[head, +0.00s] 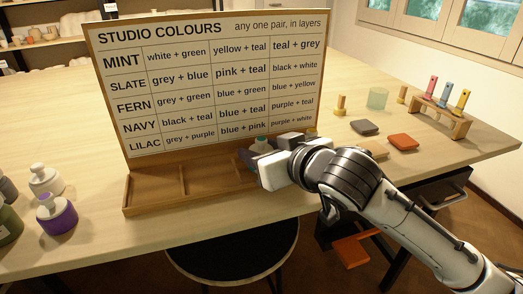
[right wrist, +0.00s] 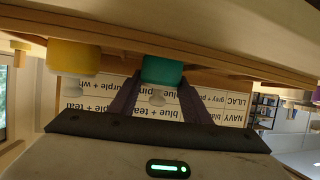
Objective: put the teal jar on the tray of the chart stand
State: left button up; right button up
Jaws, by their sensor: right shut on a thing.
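The chart stand (head: 125,165) stands on the table, with a wooden tray (head: 150,192) divided into compartments along its foot. My right gripper (head: 268,150) is over the right part of the tray, shut on the teal jar (right wrist: 162,70). In the right wrist view, which is upside down, the jar sits between the two fingers, its base close to the tray's wood. I cannot tell whether it touches. In the head view the gripper hides most of the jar. A yellow jar (right wrist: 73,57) is beside it at the tray. My left gripper is not in view.
White (head: 46,179) and purple (head: 57,215) jars, with a green one (head: 8,225), stand at the table's left. Right of the stand are a pale green cup (head: 377,98), grey and orange pads (head: 403,142) and a tool rack (head: 440,115). The tray's left compartments look empty.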

jog(key=o, duration=1.2)
jog(key=shift+o, duration=0.2)
jog(key=p+v, duration=0.1)
jog(key=v, duration=1.1)
